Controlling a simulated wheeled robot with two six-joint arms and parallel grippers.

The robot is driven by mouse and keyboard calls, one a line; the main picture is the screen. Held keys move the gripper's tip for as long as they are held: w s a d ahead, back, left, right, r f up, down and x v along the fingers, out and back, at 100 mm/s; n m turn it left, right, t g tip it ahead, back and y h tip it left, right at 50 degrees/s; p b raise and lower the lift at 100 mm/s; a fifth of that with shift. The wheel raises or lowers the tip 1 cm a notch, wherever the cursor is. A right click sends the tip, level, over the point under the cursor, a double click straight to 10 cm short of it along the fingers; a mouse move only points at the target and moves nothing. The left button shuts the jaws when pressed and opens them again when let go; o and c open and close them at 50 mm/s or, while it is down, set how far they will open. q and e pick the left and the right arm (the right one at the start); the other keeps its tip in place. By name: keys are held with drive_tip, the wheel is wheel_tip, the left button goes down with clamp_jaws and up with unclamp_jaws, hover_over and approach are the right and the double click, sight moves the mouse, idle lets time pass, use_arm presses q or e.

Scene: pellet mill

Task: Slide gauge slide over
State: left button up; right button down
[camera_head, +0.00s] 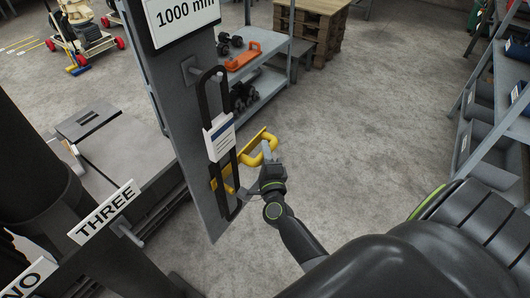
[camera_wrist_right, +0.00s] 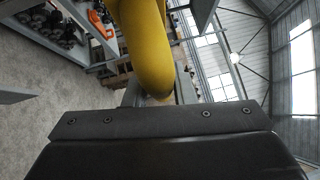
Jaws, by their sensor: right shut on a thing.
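The gauge slide (camera_head: 249,146), a yellow bar with a curved yellow handle, sits across a long black slotted frame (camera_head: 232,199) on a grey upright panel (camera_head: 190,140). My right gripper (camera_head: 268,164) is shut on the handle at the slide's right end. In the right wrist view the yellow handle (camera_wrist_right: 148,45) runs down behind the dark gripper body (camera_wrist_right: 160,125); the fingertips are hidden there. A white card with a blue band (camera_head: 220,136) is on the frame above the slide. My left gripper is not in view.
A "1000 mm" sign (camera_head: 183,15) tops the panel. A "THREE" plate (camera_head: 105,212) is at lower left, near a grey box (camera_head: 92,122). A shelf with an orange item (camera_head: 242,56) stands behind. Blue-grey racks (camera_head: 485,110) stand at right. The floor (camera_head: 360,130) between is clear.

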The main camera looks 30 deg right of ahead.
wheel_tip(320, 180, up, 5)
drive_tip(key=p, duration=0.3)
drive_tip(key=shift+r, duration=0.15)
use_arm(q)
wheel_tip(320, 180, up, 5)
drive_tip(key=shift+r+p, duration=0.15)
drive_tip(key=shift+p, duration=0.25)
use_arm(e)
drive_tip(key=shift+w+r, duration=0.1)
drive_tip(key=shift+w, duration=0.05)
drive_tip(key=c, duration=1.2)
unclamp_jaws()
